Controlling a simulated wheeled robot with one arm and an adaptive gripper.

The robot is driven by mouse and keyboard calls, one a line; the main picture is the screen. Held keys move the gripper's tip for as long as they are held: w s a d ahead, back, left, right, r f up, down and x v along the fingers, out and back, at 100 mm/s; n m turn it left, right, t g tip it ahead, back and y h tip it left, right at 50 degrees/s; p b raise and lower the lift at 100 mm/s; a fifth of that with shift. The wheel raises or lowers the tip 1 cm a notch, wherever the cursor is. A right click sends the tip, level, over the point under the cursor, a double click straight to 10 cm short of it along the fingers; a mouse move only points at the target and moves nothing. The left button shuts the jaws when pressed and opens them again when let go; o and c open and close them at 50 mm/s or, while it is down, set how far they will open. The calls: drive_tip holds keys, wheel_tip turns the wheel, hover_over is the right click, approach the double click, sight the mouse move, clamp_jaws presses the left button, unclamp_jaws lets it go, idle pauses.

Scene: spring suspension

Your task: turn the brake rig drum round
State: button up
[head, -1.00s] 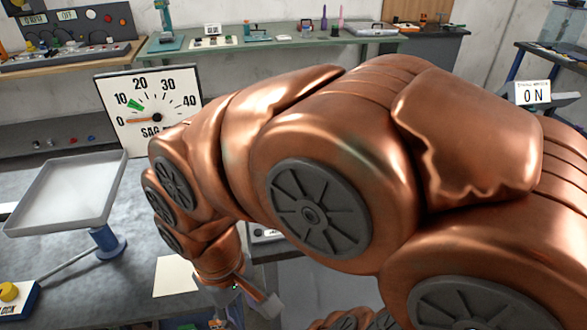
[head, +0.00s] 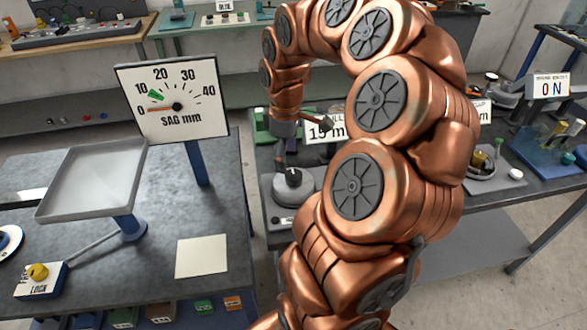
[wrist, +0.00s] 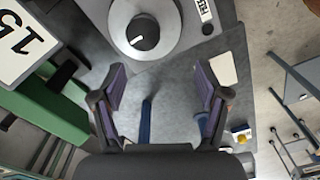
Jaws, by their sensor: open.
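No label that I can read names the brake rig drum, so I cannot tell which thing it is. A grey round unit (head: 282,195) with a black-topped knob (head: 293,176) stands at the near edge of the back bench, below my gripper. In the wrist view, a grey disc (wrist: 120,22) with a black knob (wrist: 143,32) lies beyond the fingertips, toward the top left. My gripper (wrist: 160,75) is open and empty, with its fingers wide apart and apart from the disc. In the head view, its fingers are small and partly unclear.
The sag dial (head: 175,100), a grey tray (head: 92,180) and a yellow-knobbed lock box (head: 40,280) are on the left bench. A white card (head: 202,257) lies there too. A "15" sign (head: 318,132) stands close to my gripper.

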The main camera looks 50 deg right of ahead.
sight(294, 174)
drive_tip(key=shift+d+f, duration=0.2)
drive_tip(key=shift+d, duration=1.05)
drive_tip(key=shift+s+d+f, duration=0.1)
drive_tip(key=shift+f, duration=0.15)
drive_tip(key=shift+f+p, duration=1.3)
drive_tip(key=shift+f, duration=2.35)
drive_tip(key=c, duration=1.2)
